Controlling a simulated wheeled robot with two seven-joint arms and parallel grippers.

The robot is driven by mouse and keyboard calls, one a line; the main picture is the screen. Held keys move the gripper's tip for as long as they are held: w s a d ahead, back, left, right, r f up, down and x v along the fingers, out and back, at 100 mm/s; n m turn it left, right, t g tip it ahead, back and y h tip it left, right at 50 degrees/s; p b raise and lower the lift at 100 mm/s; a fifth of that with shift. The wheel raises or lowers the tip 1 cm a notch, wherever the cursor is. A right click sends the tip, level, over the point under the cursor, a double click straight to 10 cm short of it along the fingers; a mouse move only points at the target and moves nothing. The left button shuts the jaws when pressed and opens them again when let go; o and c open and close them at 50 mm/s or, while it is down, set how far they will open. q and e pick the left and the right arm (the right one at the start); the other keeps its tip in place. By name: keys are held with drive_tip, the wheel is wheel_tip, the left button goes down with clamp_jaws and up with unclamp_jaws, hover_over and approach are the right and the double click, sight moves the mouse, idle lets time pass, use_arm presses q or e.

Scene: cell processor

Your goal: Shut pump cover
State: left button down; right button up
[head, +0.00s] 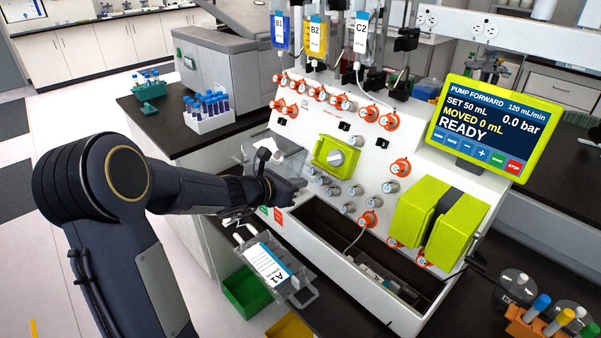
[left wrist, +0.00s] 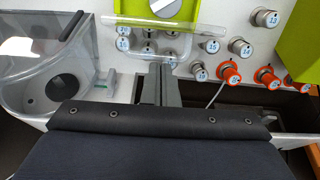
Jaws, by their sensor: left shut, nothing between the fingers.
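The lime-green pump (head: 322,151) with its grey round knob is on the sloped white front panel of the machine. It shows cut off at the top of the left wrist view (left wrist: 190,12). A clear cover (left wrist: 205,36) hangs open below the pump there, over several numbered knobs. My left gripper (head: 292,190) is shut and empty, just below and left of the pump. In the left wrist view its fingertips (left wrist: 160,68) are at the cover's lower edge; I cannot tell whether they touch. My right gripper is in neither view.
A clear chamber (left wrist: 72,68) stands close at the left of my fingers. Orange and grey valve knobs (left wrist: 229,72) are at the right. An open dark trough (head: 330,225) lies below. A clear A1 bag (head: 268,264) hangs near my forearm. The screen (head: 478,125) reads READY.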

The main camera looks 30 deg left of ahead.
use_arm(q)
drive_tip(key=shift+w+r+p, duration=0.15)
drive_tip(key=shift+r+p, duration=0.35)
drive_tip(key=shift+r, duration=0.4)
drive_tip(key=w+r+p, duration=0.1)
drive_tip(key=w+r, duration=0.1)
drive_tip(key=w+d+r+p, duration=0.1)
drive_tip(key=w+r, duration=0.1)
drive_tip(key=w+d+r+p, duration=0.1)
drive_tip(key=w+r, duration=0.1)
drive_tip(key=shift+d+r+p, duration=0.1)
drive_tip(key=shift+r+p, duration=0.15)
drive_tip(key=shift+p, duration=0.05)
drive_tip(key=shift+w+d+r+p, duration=0.1)
drive_tip(key=shift+w+d+r, duration=0.05)
drive_tip(key=shift+w, duration=0.3)
drive_tip(key=shift+w+d+r+p, duration=0.1)
drive_tip(key=shift+w+d+p, duration=0.05)
drive_tip(key=shift+w, duration=0.35)
drive_tip(key=shift+w+d+r+p, duration=0.1)
drive_tip(key=shift+w+d+r, duration=0.05)
drive_tip(key=shift+w, duration=0.3)
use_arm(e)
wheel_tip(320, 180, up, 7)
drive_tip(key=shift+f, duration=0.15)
